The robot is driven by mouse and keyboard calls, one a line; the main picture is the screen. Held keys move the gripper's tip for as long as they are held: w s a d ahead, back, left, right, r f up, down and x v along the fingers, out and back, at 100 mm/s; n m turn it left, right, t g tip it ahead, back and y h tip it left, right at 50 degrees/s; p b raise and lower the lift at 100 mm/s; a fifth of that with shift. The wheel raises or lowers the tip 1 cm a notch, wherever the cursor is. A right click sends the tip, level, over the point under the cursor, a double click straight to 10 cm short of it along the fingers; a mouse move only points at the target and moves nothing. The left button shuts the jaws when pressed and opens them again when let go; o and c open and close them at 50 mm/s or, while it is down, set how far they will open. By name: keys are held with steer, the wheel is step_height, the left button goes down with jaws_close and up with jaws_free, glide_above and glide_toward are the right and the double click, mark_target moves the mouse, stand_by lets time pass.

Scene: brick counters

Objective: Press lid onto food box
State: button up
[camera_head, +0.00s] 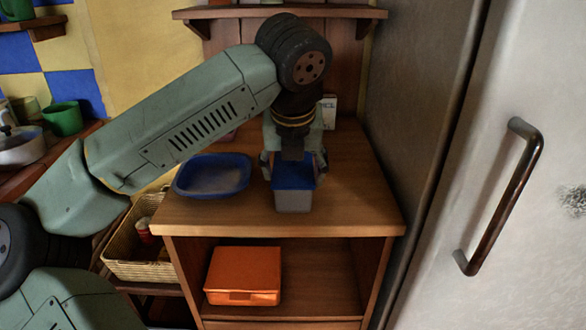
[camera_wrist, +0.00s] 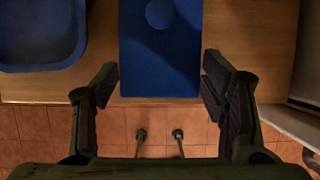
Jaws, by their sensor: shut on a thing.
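The food box (camera_head: 293,201) is a grey container standing near the front of the wooden counter. Its blue lid (camera_head: 293,185) lies on top, directly over the grey body; I cannot tell whether it is fully seated. In the wrist view the lid (camera_wrist: 158,62) fills the upper middle, with a round feature near the top edge. My gripper (camera_head: 294,164) is over the box from above, fingers at its left and right sides. The arm hides the far part of the box.
A blue dish (camera_head: 213,177) sits on the counter (camera_head: 345,205) just left of the box. An orange box (camera_head: 243,274) is on the shelf below. A wicker basket (camera_head: 140,250) stands lower left. The fridge (camera_head: 500,90) bounds the right. The counter right of the box is clear.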

steer(key=o, duration=1)
steer(key=shift+o, duration=0.6)
steer(key=shift+o, duration=0.8)
steer(key=shift+r, duration=0.1)
steer(key=shift+r+p, duration=2.05)
steer(key=shift+r, duration=1.4)
steer(key=shift+c, duration=0.5)
jaws_close()
